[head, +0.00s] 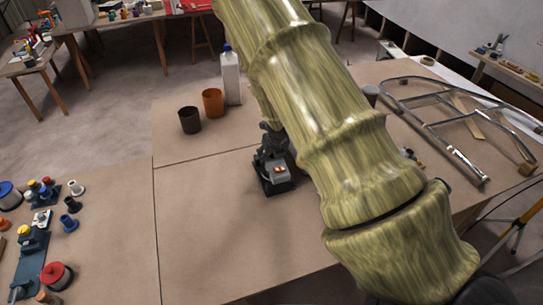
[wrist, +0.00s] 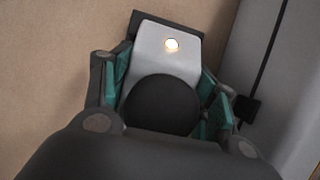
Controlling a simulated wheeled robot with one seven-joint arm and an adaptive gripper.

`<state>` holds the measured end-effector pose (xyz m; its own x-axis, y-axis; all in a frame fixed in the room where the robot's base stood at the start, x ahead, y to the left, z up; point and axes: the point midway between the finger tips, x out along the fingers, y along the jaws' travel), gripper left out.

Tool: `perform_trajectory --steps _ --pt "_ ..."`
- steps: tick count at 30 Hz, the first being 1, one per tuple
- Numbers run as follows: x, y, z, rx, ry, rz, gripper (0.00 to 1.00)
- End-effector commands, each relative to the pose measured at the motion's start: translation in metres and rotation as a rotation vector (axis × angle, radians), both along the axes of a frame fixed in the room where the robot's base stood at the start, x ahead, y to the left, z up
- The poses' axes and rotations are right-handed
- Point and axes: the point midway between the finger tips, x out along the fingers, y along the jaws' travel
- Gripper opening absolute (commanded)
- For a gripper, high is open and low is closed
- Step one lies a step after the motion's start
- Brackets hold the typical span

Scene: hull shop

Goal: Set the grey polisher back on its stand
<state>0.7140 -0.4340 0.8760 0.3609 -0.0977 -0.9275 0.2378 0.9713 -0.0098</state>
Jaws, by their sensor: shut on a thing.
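The grey polisher (head: 281,172) shows below my gripper (head: 272,150), over the brown table near the middle of the head view. It has a pale grey body, a small bright spot on top and a dark plate under it. In the wrist view the polisher (wrist: 165,58) lies between the teal finger pads of my gripper (wrist: 160,88), with a black dome on its near part. My gripper is shut on it. I cannot tell whether its underside touches anything. I cannot make out the stand; my arm covers much of the table.
A dark cup (head: 189,120), an orange cup (head: 213,102) and a white bottle (head: 231,78) stand behind the polisher. A metal tube frame (head: 455,105) lies at right. A blue tray (head: 30,250) and several small parts are at left. The front middle table is clear.

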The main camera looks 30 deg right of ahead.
Motion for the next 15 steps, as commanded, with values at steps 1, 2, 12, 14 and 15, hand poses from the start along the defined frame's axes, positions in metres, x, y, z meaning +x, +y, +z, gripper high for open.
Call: perform_trajectory --steps 1,2,12,14,15 --pt "0.0007 -0.0002 -0.0002 0.0 -0.001 0.0 0.21" --pt "0.0007 -0.0002 -0.0007 0.0 -0.002 0.0 0.21" --pt "0.0007 -0.0002 -0.0052 -0.001 -0.001 0.0 0.21" --pt "0.0008 -0.0003 -0.006 -0.001 -0.002 0.0 0.21" --pt "0.0007 -0.0002 -0.0066 -0.002 -0.001 0.001 0.21"
